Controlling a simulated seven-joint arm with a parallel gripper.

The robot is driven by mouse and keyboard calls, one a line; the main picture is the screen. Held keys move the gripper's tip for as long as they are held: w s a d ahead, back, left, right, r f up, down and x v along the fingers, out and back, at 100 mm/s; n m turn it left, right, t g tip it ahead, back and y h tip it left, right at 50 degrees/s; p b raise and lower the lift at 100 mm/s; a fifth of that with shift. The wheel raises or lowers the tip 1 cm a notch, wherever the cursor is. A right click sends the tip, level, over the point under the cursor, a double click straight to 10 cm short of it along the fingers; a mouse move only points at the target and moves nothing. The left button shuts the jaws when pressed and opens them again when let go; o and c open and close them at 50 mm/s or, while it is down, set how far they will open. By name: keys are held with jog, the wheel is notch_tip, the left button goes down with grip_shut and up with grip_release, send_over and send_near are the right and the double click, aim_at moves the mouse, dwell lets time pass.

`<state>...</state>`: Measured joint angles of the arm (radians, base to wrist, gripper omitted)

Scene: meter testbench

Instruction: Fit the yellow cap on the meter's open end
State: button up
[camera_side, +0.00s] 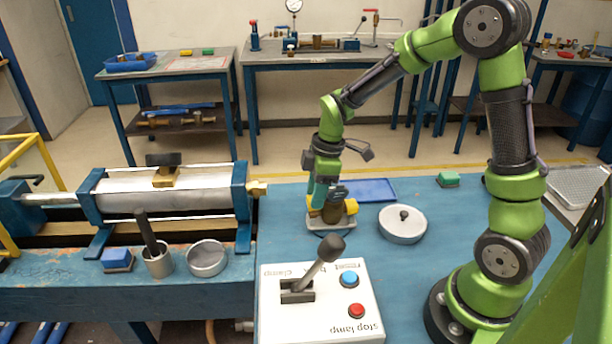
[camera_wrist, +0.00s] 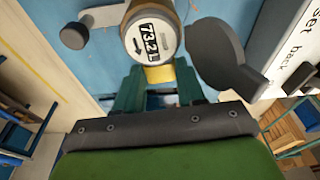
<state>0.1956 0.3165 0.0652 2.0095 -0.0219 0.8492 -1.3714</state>
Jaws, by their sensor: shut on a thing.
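The meter (camera_wrist: 150,40) shows in the wrist view with its round dial reading 73.2 L and a brass-coloured body. In the side view the meter (camera_side: 333,212) sits low on a pale base plate on the blue bench. My gripper (camera_side: 319,199) is down at the meter's left side, its teal fingers pointing down. In the wrist view my gripper (camera_wrist: 158,86) is shut on the yellow cap (camera_wrist: 158,73), which is right against the meter below the dial. The contact between cap and meter is hidden, so I cannot tell how well it is seated.
A control box (camera_side: 318,305) with a lever stands in front of the meter. A round pale lid with a knob (camera_side: 403,224) is to the right, and a blue tray (camera_side: 374,189) lies behind. A clamp rig with a cylinder (camera_side: 165,193) is at left.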

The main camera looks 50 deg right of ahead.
jog(key=shift+f, duration=1.1)
dwell(0.8)
jog(key=o, duration=1.2)
jog(key=shift+c, duration=0.2)
jog(key=shift+r, duration=3.55)
jog(key=shift+r, duration=0.1)
